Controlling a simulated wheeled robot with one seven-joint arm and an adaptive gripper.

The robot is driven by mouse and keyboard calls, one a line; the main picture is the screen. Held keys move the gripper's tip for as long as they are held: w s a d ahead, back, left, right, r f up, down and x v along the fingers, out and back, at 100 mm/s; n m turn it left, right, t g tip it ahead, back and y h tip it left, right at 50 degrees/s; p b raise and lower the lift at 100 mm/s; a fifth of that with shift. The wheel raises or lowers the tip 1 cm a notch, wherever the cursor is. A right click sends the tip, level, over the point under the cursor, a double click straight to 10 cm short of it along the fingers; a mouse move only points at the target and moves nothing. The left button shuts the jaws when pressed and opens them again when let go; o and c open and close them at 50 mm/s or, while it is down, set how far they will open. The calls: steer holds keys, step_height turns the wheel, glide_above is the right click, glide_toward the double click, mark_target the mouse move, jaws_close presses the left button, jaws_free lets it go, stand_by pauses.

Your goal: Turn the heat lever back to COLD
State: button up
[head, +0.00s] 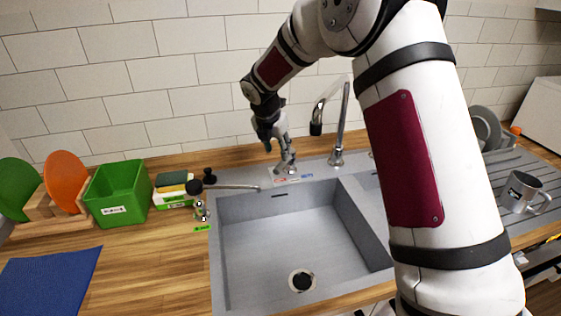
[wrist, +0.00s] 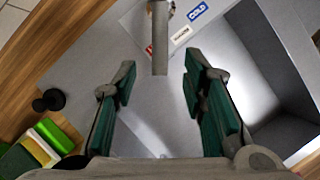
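The heat lever (wrist: 160,42) is a grey bar at the top of the wrist view. Its end lies between and just beyond my fingertips. A red label (wrist: 149,50) shows partly beside the lever, a white label (wrist: 181,35) lies to its right, and the blue COLD label (wrist: 197,11) is farther up and right. In the head view the lever's base (head: 286,167) stands on the sink's back rim, nearer the red label than the blue one. My gripper (wrist: 158,78) is open and empty, with a clear gap between its green-padded fingers. In the head view my gripper (head: 268,138) is just above the lever.
A curved faucet (head: 338,125) stands right of the lever. The empty sink basin (head: 260,245) is in front. A black-topped fitting (head: 208,177), sponges (head: 172,180) and a green bin (head: 117,192) are left. A metal mug (head: 520,192) stands on the right drainboard.

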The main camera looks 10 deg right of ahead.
mark_target(281, 163)
steer(key=x, duration=0.7)
steer(key=shift+w+d+f+p, duration=0.1)
steer(key=shift+d+f+p, duration=0.05)
steer(key=shift+f+p, duration=0.15)
jaws_close()
